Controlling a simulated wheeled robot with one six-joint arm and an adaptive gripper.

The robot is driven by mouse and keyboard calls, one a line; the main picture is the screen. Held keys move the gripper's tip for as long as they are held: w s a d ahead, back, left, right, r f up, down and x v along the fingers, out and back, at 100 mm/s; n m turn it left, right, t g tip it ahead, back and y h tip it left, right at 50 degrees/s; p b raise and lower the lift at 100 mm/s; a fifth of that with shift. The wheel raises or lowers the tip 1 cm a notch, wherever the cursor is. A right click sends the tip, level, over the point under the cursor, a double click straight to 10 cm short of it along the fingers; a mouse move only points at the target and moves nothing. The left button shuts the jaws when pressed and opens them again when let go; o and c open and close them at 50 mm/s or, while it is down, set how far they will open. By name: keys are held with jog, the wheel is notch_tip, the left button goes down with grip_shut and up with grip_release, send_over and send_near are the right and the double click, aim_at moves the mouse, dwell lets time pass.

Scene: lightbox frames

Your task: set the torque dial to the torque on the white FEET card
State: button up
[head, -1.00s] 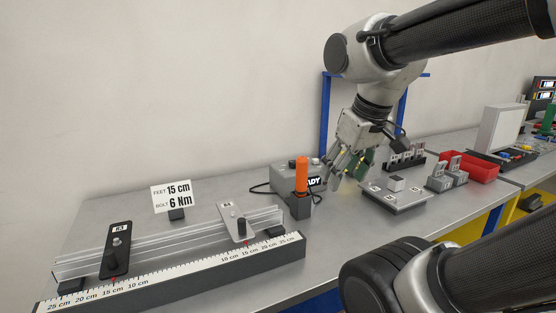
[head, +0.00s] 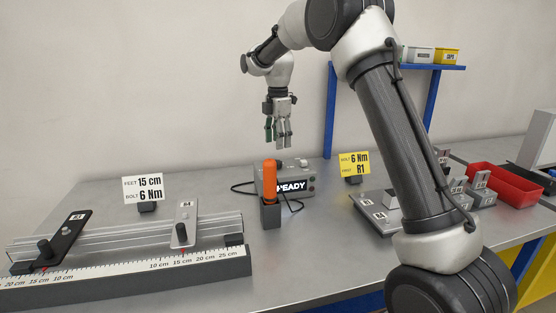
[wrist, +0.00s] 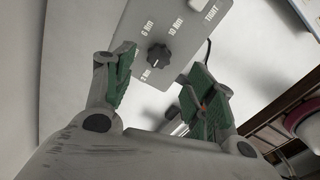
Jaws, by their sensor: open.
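The white FEET card (head: 143,188) stands at the back left and reads FEET 15 cm, BOLT 6 Nm. The torque dial (wrist: 159,56) is a black knob on a grey panel (wrist: 190,52) in the wrist view. Marks 2 Nm, 6 Nm, 10 Nm and TIGHT lie around it; its pointer's setting is too small to tell. In the head view the grey box (head: 258,183) shows READY. My gripper (head: 278,143) points down above this box, open and empty. In the wrist view its green-padded fingers (wrist: 160,90) are spread, with the knob beyond and between them.
An orange-handled tool (head: 269,180) stands in a dark holder (head: 271,214) in front of the box. A yellow card (head: 354,164) is to the right, reading 6 Nm and R1. A ruler rail (head: 130,272) fills the left. A red bin (head: 504,184) is far right.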

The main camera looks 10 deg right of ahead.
aim_at(278, 161)
notch_tip(278, 161, down, 8)
jog(key=shift+r, duration=0.2)
jog(key=shift+c, duration=0.3)
jog(key=c, duration=1)
